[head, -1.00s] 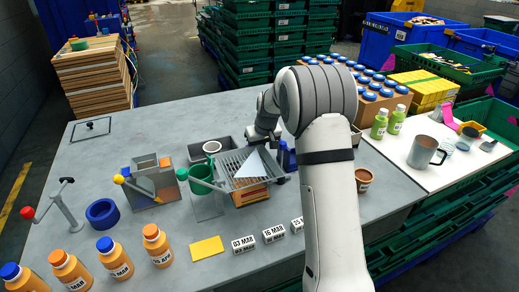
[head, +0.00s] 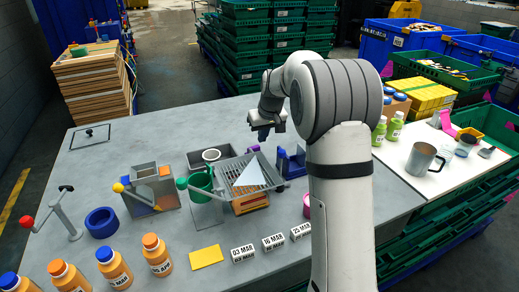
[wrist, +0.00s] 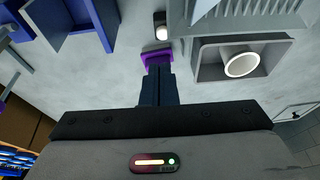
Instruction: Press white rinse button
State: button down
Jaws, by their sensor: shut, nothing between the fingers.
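A small black block with a round white button (wrist: 162,33) on it stands near the top middle of the wrist view. I take it for the rinse button; I cannot make it out in the head view. A purple piece (wrist: 157,56) lies between it and my fingertips, and shows in the head view (head: 253,148). My gripper (wrist: 158,72) is shut and empty, its tips at the purple piece in the picture and apart from the white button. In the head view my gripper (head: 264,136) hangs behind the wire rack; the height gap is unclear.
A grey tray with a white ring (wrist: 241,65) sits right of the button in the wrist view, and a blue holder (wrist: 85,25) left. In the head view the wire rack (head: 262,188) holds a white wedge (head: 250,174). The table's back left is mostly clear.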

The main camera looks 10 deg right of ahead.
jog(key=shift+v, duration=2.15)
jog(key=shift+w, duration=0.1)
dwell(2.3)
jog(key=x, duration=0.3)
jog(key=p+x, duration=0.1)
jog(key=x, duration=0.3)
jog(key=p+x, duration=0.1)
jog(key=x, duration=0.3)
jog(key=shift+s+a+f, duration=0.15)
jog(key=shift+s+f, duration=0.1)
jog(key=shift+s, duration=0.05)
jog(key=shift+f+p, duration=0.3)
jog(key=shift+f, duration=0.5)
